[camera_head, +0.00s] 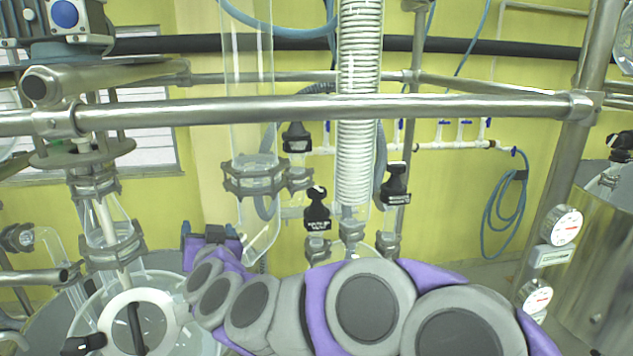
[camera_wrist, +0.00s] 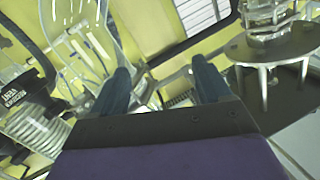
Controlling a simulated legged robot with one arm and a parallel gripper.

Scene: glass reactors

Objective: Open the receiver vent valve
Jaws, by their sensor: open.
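Several black valve handles stand among the glassware in the head view: one upper left (camera_head: 295,137), one lower middle with small white lettering (camera_head: 318,210), and one at right (camera_head: 396,185). I cannot tell for sure which is the receiver vent valve. In the wrist view a black handle (camera_wrist: 22,88) at the left edge carries white lettering that seems to include "VENT". My gripper (camera_head: 211,232) is left of the lower middle handle, apart from it. In the wrist view my gripper (camera_wrist: 161,82) has its two dark fingers spread, with nothing held between them.
A steel rail (camera_head: 330,108) crosses in front of the glassware. A ribbed glass condenser (camera_head: 359,100) and a clear glass tube (camera_head: 249,90) hang nearby. A glass vessel (camera_head: 85,310) is at lower left. Gauges (camera_head: 562,226) and a steel tank (camera_head: 605,250) are at right.

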